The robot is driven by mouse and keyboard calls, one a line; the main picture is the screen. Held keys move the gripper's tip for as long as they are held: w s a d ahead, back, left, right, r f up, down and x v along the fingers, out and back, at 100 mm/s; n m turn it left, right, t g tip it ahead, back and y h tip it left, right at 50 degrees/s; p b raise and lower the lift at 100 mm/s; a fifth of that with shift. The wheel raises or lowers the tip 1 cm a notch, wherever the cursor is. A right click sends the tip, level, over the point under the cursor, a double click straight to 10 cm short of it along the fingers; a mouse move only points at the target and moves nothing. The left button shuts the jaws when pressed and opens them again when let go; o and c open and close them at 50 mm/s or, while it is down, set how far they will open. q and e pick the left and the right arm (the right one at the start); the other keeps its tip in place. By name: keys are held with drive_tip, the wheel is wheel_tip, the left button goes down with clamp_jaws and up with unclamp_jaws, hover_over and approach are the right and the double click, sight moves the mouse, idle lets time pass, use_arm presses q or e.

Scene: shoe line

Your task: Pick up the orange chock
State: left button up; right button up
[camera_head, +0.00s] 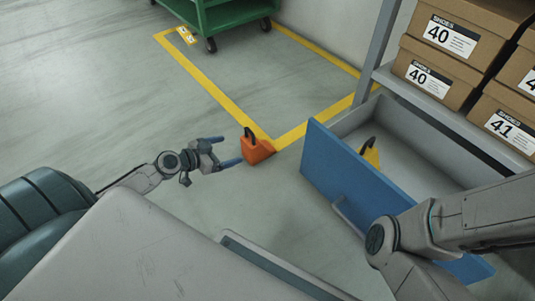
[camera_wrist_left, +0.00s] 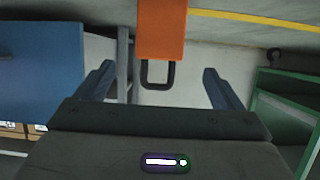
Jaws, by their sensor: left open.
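The orange chock (camera_head: 257,150) stands on the grey floor by the corner of the yellow line, with its black handle on top. In the left wrist view the orange chock (camera_wrist_left: 162,28) is at the top centre, and its handle hangs between my fingers in the picture. My left gripper (camera_head: 226,151) is open, just left of the chock; its two blue fingers (camera_wrist_left: 157,85) lie on either side of the handle in the wrist view.
A blue-fronted drawer (camera_head: 345,178) stands open at the right with a yellow chock (camera_head: 371,153) inside. Shoe boxes (camera_head: 440,60) sit on the shelf above. A green cart (camera_head: 222,17) stands at the back. The floor left of the yellow line (camera_head: 215,90) is clear.

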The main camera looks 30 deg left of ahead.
sight(245, 148)
use_arm(q)
drive_tip(key=shift+w+f+b, duration=0.15)
drive_tip(key=shift+w+f, duration=0.1)
drive_tip(key=shift+f, duration=0.25)
drive_tip(key=shift+w+f+b, duration=0.15)
drive_tip(key=shift+w+f, duration=0.05)
drive_tip(key=shift+f, duration=0.3)
drive_tip(key=b+x, duration=0.1)
drive_tip(key=x, duration=0.4)
drive_tip(key=b+x, duration=0.2)
drive_tip(key=x, duration=0.2)
drive_tip(key=shift+d+r+b, duration=0.1)
drive_tip(key=shift+d+b, duration=0.15)
drive_tip(key=shift+b, duration=0.05)
drive_tip(key=shift+w+d, duration=0.2)
drive_tip(key=shift+w, duration=0.3)
drive_tip(key=c, duration=1.3)
drive_tip(key=shift+c, duration=0.5)
